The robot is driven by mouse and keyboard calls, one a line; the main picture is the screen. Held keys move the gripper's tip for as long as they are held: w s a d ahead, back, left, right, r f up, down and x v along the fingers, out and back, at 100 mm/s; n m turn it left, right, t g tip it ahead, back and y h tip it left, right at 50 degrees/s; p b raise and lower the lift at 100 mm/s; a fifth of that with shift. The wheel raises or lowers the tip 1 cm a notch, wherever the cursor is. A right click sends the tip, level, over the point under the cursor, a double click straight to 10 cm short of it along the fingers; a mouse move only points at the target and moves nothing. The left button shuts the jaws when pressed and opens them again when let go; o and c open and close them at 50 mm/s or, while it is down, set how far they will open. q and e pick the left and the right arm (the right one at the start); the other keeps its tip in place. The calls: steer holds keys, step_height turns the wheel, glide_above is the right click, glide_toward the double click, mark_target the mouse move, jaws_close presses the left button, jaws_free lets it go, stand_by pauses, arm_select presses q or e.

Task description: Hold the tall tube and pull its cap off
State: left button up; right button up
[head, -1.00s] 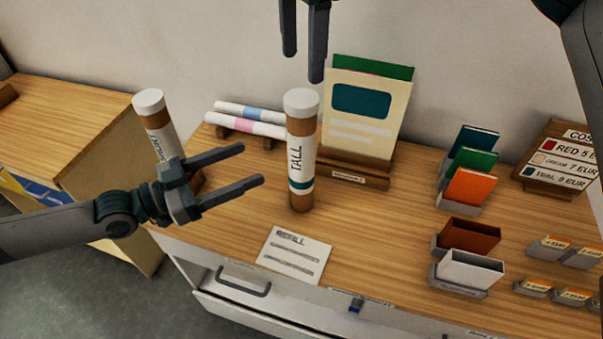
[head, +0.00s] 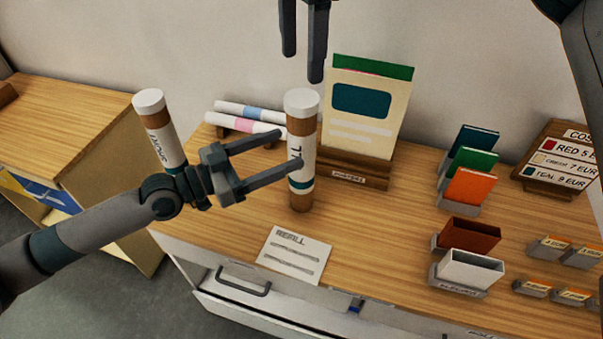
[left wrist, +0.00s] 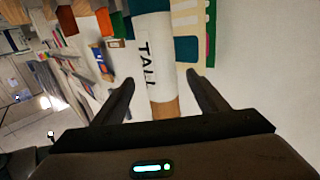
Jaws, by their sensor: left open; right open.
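The tall tube (head: 302,184) stands upright on the wooden table, brown with a white label and a teal band. Its white cap (head: 301,101) is on its top. My left gripper (head: 289,150) is open at the tube's left side, its fingers reaching toward the label and one crossing in front of it. In the left wrist view the tube (left wrist: 153,55) appears between the two open fingers (left wrist: 162,85). Whether the fingers touch it, I cannot tell. My right gripper (head: 302,75) is open and empty above the cap, fingers pointing down.
A shorter capped tube (head: 165,145) stands at the left, close behind my left arm. A stand with cream and green boards (head: 362,110) is just right of the tall tube. Rolled papers (head: 240,121) lie behind. A refill card (head: 293,255) lies in front.

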mark_target(302, 97)
arm_select(q)
steer(key=x, duration=0.9)
steer(key=c, duration=1.6)
arm_select(e)
steer(key=shift+o, duration=0.9)
step_height(302, 97, up, 5)
steer(key=m, duration=0.4)
steer(key=shift+f+m, duration=0.15)
steer(key=shift+m, duration=0.15)
steer(key=shift+f, duration=0.1)
steer(key=shift+f, duration=5.95)
